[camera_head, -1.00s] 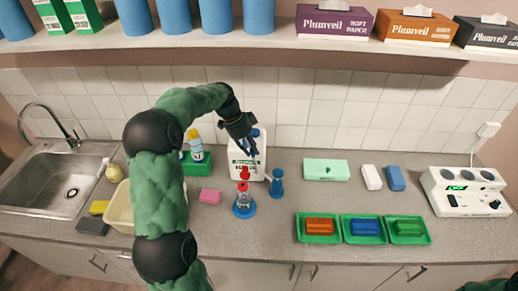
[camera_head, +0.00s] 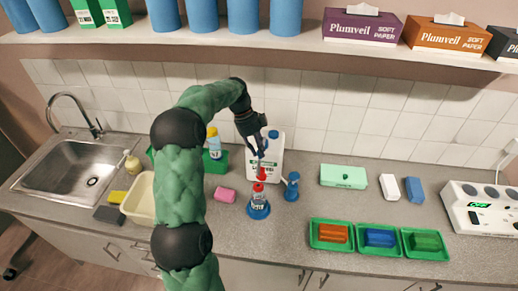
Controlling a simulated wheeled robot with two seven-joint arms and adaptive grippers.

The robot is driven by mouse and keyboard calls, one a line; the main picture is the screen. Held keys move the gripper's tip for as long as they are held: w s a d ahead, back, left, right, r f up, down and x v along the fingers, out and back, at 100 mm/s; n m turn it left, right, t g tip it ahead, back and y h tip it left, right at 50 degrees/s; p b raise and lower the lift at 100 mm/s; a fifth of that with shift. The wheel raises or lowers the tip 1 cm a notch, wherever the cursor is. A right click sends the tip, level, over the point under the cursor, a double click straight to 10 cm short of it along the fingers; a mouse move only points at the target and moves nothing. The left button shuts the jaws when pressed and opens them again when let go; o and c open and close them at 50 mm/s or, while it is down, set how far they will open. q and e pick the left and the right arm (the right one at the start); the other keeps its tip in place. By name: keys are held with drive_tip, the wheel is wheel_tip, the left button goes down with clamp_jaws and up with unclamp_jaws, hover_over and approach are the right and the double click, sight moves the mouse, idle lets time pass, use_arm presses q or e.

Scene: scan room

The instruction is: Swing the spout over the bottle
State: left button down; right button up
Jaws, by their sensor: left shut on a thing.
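A small clear bottle (camera_head: 258,201) with a red collar stands upright in a round blue base (camera_head: 259,212) on the counter. A narrow red spout (camera_head: 262,174) rises just above the collar. Whether the two touch is hard to tell. A white jug (camera_head: 272,165) with a printed label stands behind, partly hidden by my left gripper. My left gripper (camera_head: 262,155) points down in front of the jug. Its fingertips are closed at the red spout's upper end, though the contact is small in the picture. My right gripper is not in view.
Green trays (camera_head: 330,246) with coloured blocks lie at the front right. A shelf (camera_head: 290,44) hangs above. The sink (camera_head: 75,170) is at left.

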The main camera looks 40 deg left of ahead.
use_arm(q)
drive_tip(key=shift+a+r, duration=0.15)
drive_tip(key=shift+r, duration=0.1)
drive_tip(key=c, duration=1.2)
unclamp_jaws()
drive_tip(key=shift+o, duration=0.9)
drive_tip(key=shift+f, duration=0.1)
drive_tip(key=v, duration=1.2)
